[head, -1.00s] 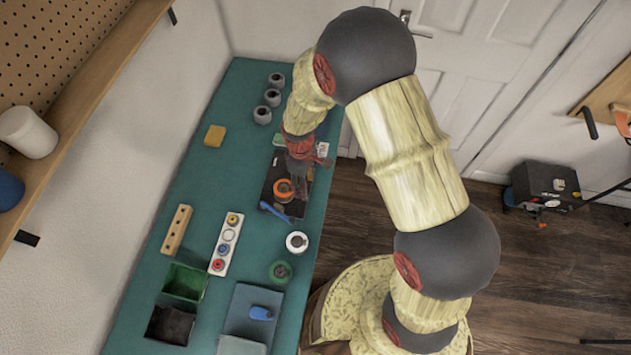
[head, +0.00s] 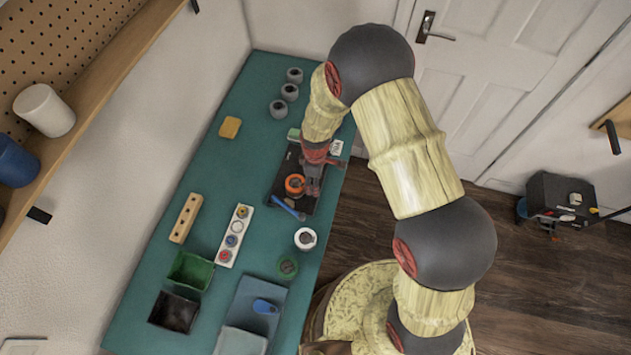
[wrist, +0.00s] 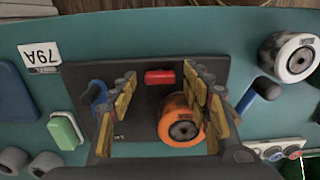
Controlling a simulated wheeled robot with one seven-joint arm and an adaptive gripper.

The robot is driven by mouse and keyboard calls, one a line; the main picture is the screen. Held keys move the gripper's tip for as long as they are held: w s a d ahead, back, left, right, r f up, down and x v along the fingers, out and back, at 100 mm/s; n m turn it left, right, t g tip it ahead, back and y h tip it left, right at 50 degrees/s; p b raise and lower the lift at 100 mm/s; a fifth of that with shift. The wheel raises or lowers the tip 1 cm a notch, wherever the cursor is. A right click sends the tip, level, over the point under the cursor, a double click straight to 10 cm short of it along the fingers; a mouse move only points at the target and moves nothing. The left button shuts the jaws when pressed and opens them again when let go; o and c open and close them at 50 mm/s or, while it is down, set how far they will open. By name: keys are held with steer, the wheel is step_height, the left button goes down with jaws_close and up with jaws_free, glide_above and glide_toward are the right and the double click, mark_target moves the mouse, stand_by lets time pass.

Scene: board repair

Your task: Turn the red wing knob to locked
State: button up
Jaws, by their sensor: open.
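The red wing knob (wrist: 160,77) shows in the wrist view as a short red bar lying crosswise on the dark board (wrist: 140,148). My gripper (wrist: 159,88) is open, with one finger on each side of the knob in the picture. Nothing shows between the fingers touching it, and the height gap is hard to tell. In the head view my gripper (head: 313,184) is over the right side of the dark board (head: 283,180), and the knob is hidden there. Any locked marking is not readable.
An orange ring (wrist: 180,128) sits beside the knob, close to the right finger. A blue part (wrist: 97,92) is partly behind the left finger. A blue handle (head: 289,208) lies at the board's edge.

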steer(key=shift+f, duration=0.1)
steer(key=shift+c, duration=0.9)
steer(key=c, duration=0.9)
steer(key=shift+c, duration=0.2)
steer(key=shift+m, duration=0.3)
steer(key=m, duration=0.3)
steer(key=shift+m, duration=0.4)
steer(key=m, duration=0.4)
steer(key=shift+m, duration=0.3)
steer(key=m, duration=0.4)
steer(key=shift+b, duration=0.3)
steer(key=shift+m, duration=2.4)
